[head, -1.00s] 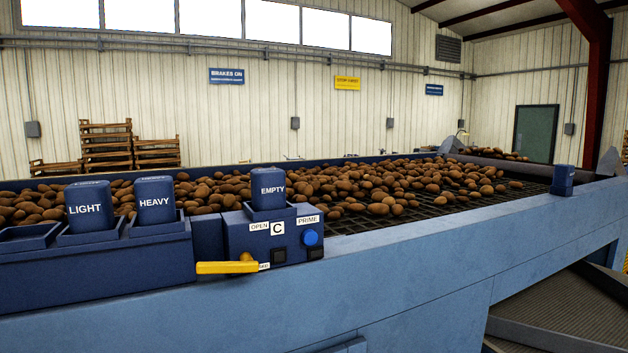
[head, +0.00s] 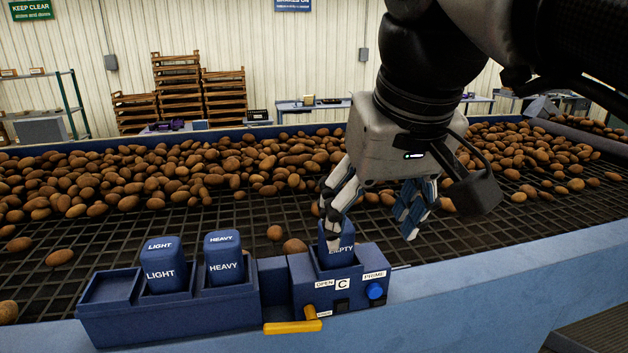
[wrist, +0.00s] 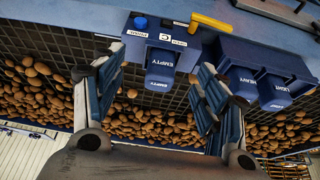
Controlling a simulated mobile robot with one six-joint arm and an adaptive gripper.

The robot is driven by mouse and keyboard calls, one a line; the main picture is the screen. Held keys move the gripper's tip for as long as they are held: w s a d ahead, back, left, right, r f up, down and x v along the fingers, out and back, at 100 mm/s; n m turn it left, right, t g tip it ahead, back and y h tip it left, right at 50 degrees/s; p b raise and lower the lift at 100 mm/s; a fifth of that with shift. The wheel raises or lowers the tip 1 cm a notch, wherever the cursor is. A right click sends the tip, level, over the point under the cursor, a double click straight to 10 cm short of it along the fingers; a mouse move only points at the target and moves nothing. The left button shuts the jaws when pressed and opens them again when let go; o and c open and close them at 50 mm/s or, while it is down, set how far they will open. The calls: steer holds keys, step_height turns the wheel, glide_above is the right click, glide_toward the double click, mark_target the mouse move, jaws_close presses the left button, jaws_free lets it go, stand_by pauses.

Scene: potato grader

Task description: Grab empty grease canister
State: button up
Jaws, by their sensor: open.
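The blue canister marked EMPTY (head: 338,247) stands upright in a socket of the control block (head: 322,292) on the grader's edge. My gripper (head: 373,222) points down over it with its fingers spread. In the head view the left finger overlaps the canister's upper part, and the right finger is to its right, apart from it. In the wrist view the canister (wrist: 160,66) shows between the two open fingers (wrist: 160,80), with gaps on both sides. Whether a finger touches it I cannot tell.
The LIGHT canister (head: 166,268) and HEAVY canister (head: 224,262) stand in the rack (head: 185,322) to the left, beside a vacant slot (head: 110,287). A yellow lever (head: 292,327) and blue button (head: 375,291) are on the block's front. Potatoes (head: 215,165) cover the grid behind.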

step_height(320, 180, up, 7)
steer(key=w+a+p, duration=0.2)
steer(key=b+x, duration=0.1)
steer(key=x, duration=1)
steer(key=shift+d+f, duration=0.1)
steer(key=shift+f, duration=0.25)
steer(key=w+f, duration=0.1)
steer(key=f, duration=0.1)
steer(key=w+f, duration=0.2)
steer(key=shift+w+f, duration=0.1)
steer(key=shift+f, duration=0.1)
steer(key=c, duration=1.2)
steer(key=shift+r, duration=0.1)
